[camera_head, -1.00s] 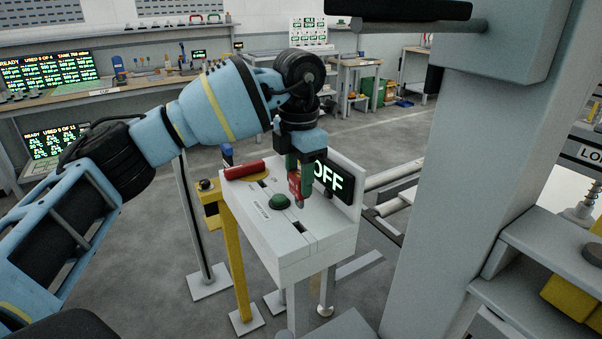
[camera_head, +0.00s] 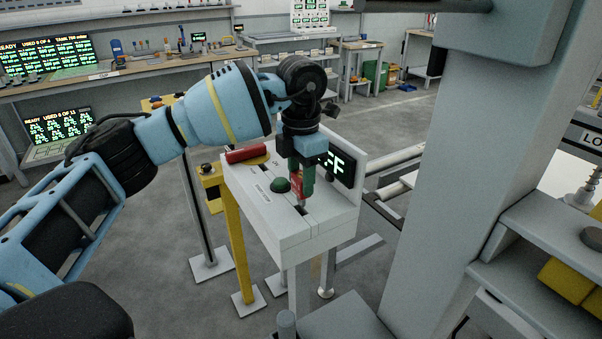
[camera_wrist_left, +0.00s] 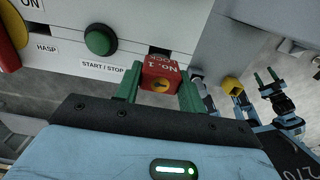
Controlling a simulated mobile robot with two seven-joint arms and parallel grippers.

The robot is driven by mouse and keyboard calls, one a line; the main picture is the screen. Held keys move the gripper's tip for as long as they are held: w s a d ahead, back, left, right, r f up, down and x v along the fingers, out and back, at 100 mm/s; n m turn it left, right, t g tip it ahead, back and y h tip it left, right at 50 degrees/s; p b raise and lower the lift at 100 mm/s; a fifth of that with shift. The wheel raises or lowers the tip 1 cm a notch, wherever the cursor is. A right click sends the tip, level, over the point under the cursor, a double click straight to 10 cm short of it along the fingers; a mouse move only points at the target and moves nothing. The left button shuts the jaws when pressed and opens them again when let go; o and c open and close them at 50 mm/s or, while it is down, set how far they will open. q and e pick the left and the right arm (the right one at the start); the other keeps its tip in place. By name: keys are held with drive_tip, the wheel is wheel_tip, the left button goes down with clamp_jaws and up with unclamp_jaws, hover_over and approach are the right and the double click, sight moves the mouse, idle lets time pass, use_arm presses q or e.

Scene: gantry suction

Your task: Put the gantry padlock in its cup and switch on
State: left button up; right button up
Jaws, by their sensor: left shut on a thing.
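My left gripper (camera_head: 302,182) is shut on the red padlock (camera_head: 299,187), held at the front right of the white switch box, just right of the green button (camera_head: 280,186). In the wrist view the padlock (camera_wrist_left: 160,75), marked "No. 1 LOCK", sits between the green fingers. Its shackle is hidden. The box has a red handle (camera_head: 245,154) on a yellow base at its back left. The display (camera_head: 338,166) is partly covered by my gripper; "FF" shows. A gripper with green fingers (camera_wrist_left: 265,76), apparently my right one, is open and empty in the wrist view. I cannot identify the cup.
A yellow post (camera_head: 236,240) with a black knob on its bracket stands left of the box. A large grey column (camera_head: 435,150) rises at the right. Benches with screens (camera_head: 48,58) line the back.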

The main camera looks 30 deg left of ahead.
sight(301, 193)
use_arm(q)
drive_tip(key=shift+f+b, duration=0.3)
drive_tip(key=shift+f, duration=1.75)
drive_tip(key=o, duration=1.1)
drive_tip(key=shift+o, duration=0.2)
drive_tip(key=shift+r, duration=3.9)
